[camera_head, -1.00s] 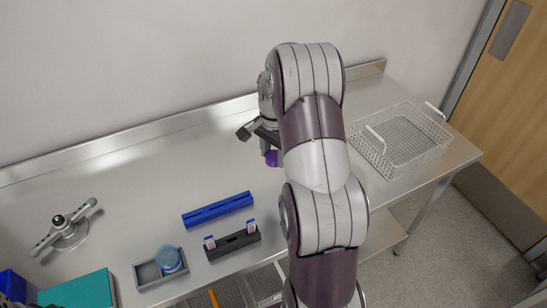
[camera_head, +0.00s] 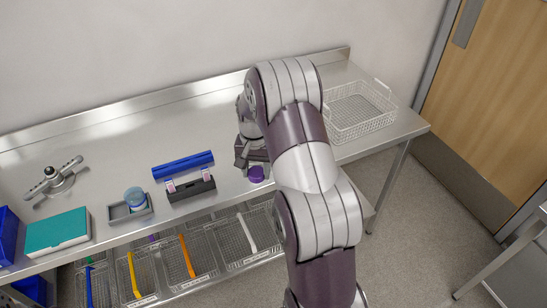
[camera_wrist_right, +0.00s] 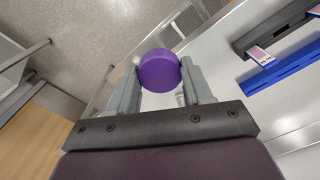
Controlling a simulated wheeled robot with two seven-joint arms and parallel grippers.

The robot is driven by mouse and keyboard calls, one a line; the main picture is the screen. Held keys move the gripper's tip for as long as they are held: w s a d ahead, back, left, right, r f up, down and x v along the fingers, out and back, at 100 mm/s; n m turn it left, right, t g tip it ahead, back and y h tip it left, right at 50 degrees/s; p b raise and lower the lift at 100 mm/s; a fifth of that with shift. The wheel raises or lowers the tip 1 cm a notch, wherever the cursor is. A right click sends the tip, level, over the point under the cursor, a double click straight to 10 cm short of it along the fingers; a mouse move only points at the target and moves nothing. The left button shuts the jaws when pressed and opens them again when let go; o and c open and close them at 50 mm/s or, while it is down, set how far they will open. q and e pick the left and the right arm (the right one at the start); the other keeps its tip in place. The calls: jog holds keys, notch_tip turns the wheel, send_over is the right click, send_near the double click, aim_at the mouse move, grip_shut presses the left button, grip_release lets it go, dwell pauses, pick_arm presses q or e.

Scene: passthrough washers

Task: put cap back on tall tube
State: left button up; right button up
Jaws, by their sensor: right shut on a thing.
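A purple cap (camera_wrist_right: 160,70) sits between the two fingers of my right gripper (camera_wrist_right: 163,76) in the right wrist view, and the gripper is shut on it. In the head view the purple cap (camera_head: 256,174) shows just below the right gripper (camera_head: 252,160), over the front part of the steel bench, right of the black rack. I cannot make out a tall tube for certain; the gripper and arm hide part of the bench. My left gripper is not in view.
A black rack (camera_head: 191,190) with two small labelled pieces stands before a blue rack (camera_head: 183,165). A grey tray (camera_head: 117,212) holds a round blue-topped container (camera_head: 134,197). A teal box (camera_head: 58,232) is at left, a wire basket (camera_head: 357,112) at right. The bench's back middle is clear.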

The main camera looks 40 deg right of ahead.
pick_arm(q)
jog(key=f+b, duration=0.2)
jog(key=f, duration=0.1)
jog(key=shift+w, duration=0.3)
pick_arm(e)
jog(key=a+f+n, duration=0.9)
jog(key=a+f, duration=0.2)
jog(key=a, duration=0.5)
jog(key=shift+s+f, duration=0.2)
jog(key=shift+f, duration=0.1)
